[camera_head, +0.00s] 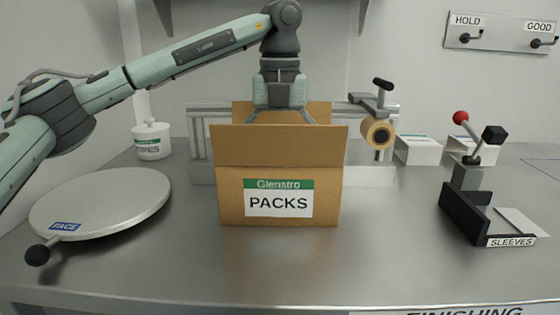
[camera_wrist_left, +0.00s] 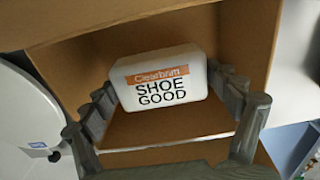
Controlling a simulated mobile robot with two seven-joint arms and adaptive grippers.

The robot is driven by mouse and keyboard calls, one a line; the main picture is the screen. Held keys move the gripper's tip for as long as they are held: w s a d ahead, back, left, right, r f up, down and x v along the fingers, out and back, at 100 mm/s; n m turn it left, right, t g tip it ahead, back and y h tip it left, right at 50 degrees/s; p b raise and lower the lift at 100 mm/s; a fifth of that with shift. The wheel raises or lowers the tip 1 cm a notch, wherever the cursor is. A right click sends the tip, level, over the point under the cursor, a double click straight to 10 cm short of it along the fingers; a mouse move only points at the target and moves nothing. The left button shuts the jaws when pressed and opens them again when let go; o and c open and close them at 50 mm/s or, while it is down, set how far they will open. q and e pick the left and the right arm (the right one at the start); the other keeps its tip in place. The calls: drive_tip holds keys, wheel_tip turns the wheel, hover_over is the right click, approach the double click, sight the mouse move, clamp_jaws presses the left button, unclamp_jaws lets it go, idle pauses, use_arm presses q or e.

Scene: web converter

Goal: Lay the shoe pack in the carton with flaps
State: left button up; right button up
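The carton with flaps (camera_head: 279,146), brown and labelled PACKS, stands upright and open-topped in the middle of the bench. My left gripper (camera_head: 281,118) points straight down at its mouth, with its fingertips hidden behind the raised front flap. In the left wrist view, the white shoe pack (camera_wrist_left: 160,78) has an orange stripe and the words SHOE GOOD. It is between the carton's brown walls (camera_wrist_left: 240,45), with the fingertips of the left gripper (camera_wrist_left: 162,85) against its two sides. Whether the pack touches the carton floor is hidden. My right gripper is out of view.
A round grey turntable (camera_head: 105,198) with a black knob is at the left. A white tub (camera_head: 152,141) stands behind it. A tape roll (camera_head: 378,133) is close to the carton's right. The black SLEEVES holder (camera_head: 470,215) with a lever is farther right. Bench between is clear.

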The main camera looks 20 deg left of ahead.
use_arm(q)
drive_tip(key=shift+o, duration=0.8)
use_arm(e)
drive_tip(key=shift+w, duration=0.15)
use_arm(q)
drive_tip(key=shift+r, duration=0.15)
drive_tip(key=shift+r+p, duration=0.5)
drive_tip(key=shift+r, duration=0.1)
wheel_tip(320, 180, up, 12)
drive_tip(key=shift+f, duration=0.15)
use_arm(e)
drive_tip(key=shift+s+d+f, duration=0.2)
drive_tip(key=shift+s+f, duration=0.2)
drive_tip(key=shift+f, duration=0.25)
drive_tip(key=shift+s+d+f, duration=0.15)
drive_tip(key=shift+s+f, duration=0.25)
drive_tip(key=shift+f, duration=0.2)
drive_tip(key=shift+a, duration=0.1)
